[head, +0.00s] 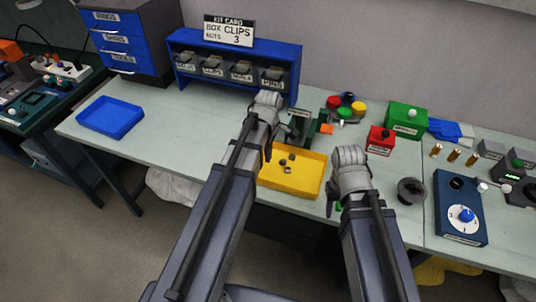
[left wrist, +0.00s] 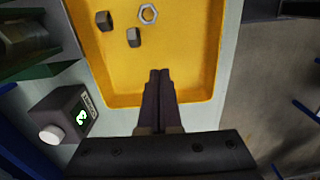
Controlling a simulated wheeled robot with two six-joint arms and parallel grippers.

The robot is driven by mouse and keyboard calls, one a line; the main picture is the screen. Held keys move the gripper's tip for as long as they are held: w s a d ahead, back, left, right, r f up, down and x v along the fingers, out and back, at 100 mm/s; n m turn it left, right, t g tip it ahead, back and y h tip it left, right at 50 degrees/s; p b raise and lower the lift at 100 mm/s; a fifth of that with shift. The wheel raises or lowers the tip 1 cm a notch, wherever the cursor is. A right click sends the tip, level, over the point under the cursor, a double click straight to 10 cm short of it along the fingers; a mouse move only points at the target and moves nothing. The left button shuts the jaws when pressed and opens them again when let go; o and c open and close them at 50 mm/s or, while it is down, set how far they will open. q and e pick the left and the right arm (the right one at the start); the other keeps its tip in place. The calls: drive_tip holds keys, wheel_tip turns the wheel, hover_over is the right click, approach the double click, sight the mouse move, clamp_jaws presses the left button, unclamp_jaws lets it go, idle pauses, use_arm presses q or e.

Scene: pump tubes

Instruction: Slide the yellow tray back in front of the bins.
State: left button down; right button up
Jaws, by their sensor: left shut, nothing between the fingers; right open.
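The yellow tray (head: 296,190) lies on the bench near its front edge, below and to the right of the blue bin rack (head: 235,47). Small nuts (left wrist: 135,38) lie in it. My left gripper (left wrist: 160,75) is shut and empty, its fingertips over the near end wall of the tray in the left wrist view; whether they touch it I cannot tell. In the head view my left forearm hides those fingers and the tray's left end. My right gripper (head: 332,203) is open, pointing down just right of the tray.
A small device with a green display (left wrist: 66,114) stands beside the tray. A dark green block (head: 300,122) stands behind the tray. A red box (head: 380,140) and grey round part (head: 411,190) are to the right. A blue tray (head: 110,117) lies at left, with clear bench beside it.

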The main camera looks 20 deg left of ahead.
sight(267, 167)
use_arm(q)
wheel_tip(267, 167, down, 3)
drive_tip(key=shift+f+b, duration=0.2)
drive_tip(key=shift+b, duration=0.95)
use_arm(e)
wheel_tip(267, 167, down, 3)
drive_tip(key=shift+f, duration=0.2)
use_arm(q)
drive_tip(key=shift+a+f, duration=0.15)
drive_tip(key=shift+a, duration=0.15)
use_arm(e)
drive_tip(key=shift+f, duration=0.15)
use_arm(q)
drive_tip(key=a, duration=0.3)
drive_tip(key=shift+w+a+r, duration=0.1)
drive_tip(key=shift+r, duration=0.1)
use_arm(e)
drive_tip(key=shift+r, duration=0.2)
use_arm(q)
drive_tip(key=shift+a, duration=0.1)
drive_tip(key=a, duration=1.3)
drive_tip(key=w+a, duration=0.1)
drive_tip(key=a, duration=2.5)
drive_tip(key=shift+w+a, duration=0.15)
drive_tip(key=shift+w, duration=0.2)
